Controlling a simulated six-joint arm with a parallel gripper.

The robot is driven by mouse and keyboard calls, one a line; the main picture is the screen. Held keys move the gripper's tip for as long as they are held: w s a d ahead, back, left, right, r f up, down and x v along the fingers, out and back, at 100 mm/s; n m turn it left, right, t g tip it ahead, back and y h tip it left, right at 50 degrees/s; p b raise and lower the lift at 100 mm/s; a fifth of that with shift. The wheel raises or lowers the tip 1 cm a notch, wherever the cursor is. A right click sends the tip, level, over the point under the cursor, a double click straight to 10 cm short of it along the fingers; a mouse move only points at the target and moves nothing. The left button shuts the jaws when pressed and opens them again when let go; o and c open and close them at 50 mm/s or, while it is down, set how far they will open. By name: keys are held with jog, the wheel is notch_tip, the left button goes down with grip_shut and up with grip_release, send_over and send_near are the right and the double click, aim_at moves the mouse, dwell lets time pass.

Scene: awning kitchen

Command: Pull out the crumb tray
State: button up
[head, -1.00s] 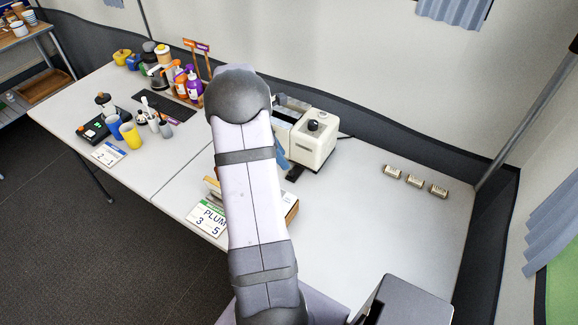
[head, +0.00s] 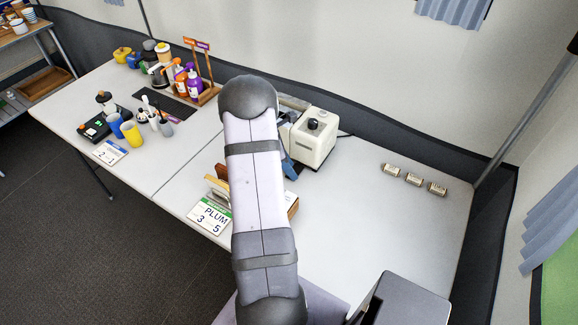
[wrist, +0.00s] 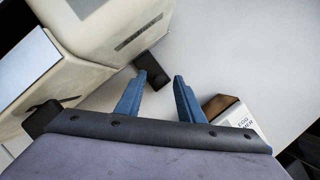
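The cream toaster-like appliance (head: 313,138) with a black knob stands at the back of the table, right of my arm. It fills the upper left of the wrist view (wrist: 110,35). A black tab (wrist: 152,66) sticks out low from its side and looks like the crumb tray's handle; the rest of the tray is hidden. My gripper (wrist: 159,78) is open. The tab's outer end shows between its blue fingertips, with a gap on the right; whether the left finger touches it I cannot tell. In the head view my arm hides most of the gripper.
A small box (wrist: 237,118) lies close right of my right finger. Three small labelled blocks (head: 414,179) lie on the right. The table (head: 365,205) between is clear. Bottles and cups stand on the left.

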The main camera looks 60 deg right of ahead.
grip_shut()
jog(key=shift+a, duration=2.3)
grip_release()
jog(key=shift+d, duration=0.1)
